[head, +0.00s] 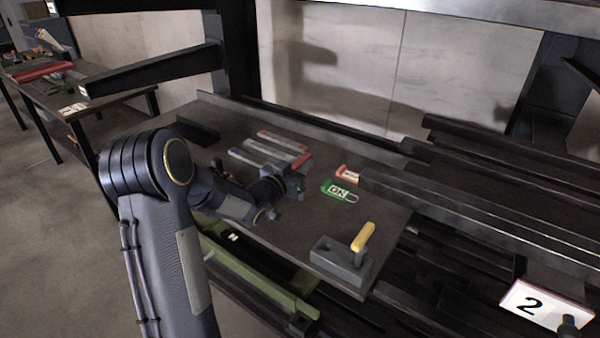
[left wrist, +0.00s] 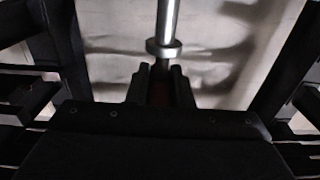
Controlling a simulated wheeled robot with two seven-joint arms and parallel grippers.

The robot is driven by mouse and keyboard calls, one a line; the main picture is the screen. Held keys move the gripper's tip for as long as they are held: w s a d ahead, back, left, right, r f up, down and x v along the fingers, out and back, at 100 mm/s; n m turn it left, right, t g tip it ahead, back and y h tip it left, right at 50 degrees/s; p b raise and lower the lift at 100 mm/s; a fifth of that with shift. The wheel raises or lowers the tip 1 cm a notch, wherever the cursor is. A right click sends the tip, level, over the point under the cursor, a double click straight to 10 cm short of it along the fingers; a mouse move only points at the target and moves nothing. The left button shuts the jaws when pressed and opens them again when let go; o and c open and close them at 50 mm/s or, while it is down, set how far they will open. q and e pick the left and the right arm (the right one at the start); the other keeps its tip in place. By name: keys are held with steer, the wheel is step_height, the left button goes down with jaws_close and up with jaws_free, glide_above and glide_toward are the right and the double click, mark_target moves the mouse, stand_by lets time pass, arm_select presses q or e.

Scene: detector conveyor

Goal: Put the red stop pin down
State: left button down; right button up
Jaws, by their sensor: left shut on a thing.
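My left gripper (head: 293,187) reaches over the dark bench, near the coloured strips. In the left wrist view its two dark fingers (left wrist: 158,88) are shut on the red stop pin. The pin's silver shaft and collar (left wrist: 165,48) stick out beyond the fingertips, and a dim reddish part shows between the fingers. In the head view the gripper and arm hide most of the pin, and I cannot tell whether it touches the bench. My right gripper is not in view.
On the bench top (head: 290,232) lie several strips (head: 262,155), a green OK tag (head: 338,190) and a red tag (head: 347,173). A grey block (head: 340,260) with a yellow handle (head: 362,237) stands at the near corner. Dark conveyor rails (head: 470,210) run right.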

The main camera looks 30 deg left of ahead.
arm_select(q)
steer(key=shift+w+a+f, duration=0.2)
steer(key=shift+w+f, duration=0.2)
steer(key=shift+f, duration=0.15)
step_height(320, 180, down, 3)
steer(key=shift+f, duration=0.1)
steer(key=shift+f, duration=0.15)
steer(key=c, duration=1.3)
jaws_free()
